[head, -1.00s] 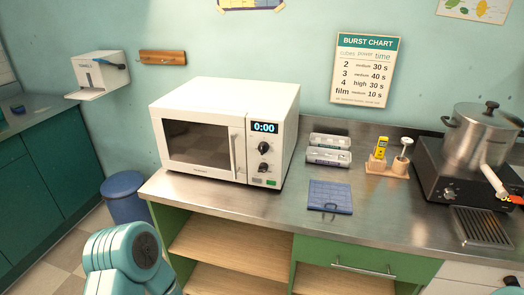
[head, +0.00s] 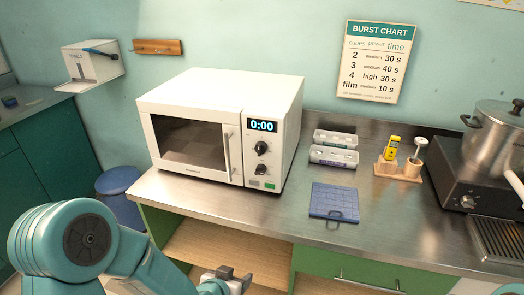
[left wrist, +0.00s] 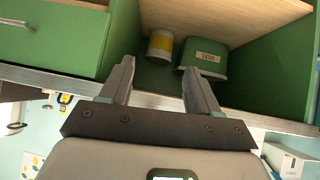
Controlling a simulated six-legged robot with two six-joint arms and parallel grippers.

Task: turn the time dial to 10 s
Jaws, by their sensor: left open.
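The white microwave (head: 205,130) stands on the steel counter with its door shut. Its display (head: 262,127) reads 0:00. Two dark dials sit below the display, an upper dial (head: 261,148) and a lower dial (head: 260,168); I cannot tell which one is the time dial. My left gripper (head: 228,275) is low in front of the counter, below and apart from the microwave. In the left wrist view its jaws (left wrist: 157,90) are apart and empty, facing the open shelf. My right gripper is not in view.
Egg-carton-like trays (head: 333,149), a blue folded mat (head: 334,201) and a wooden holder (head: 398,170) stand right of the microwave. A pot (head: 495,135) is at far right. The counter edge lies above my left gripper. A green box (left wrist: 203,60) and a can (left wrist: 160,46) sit on the shelf.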

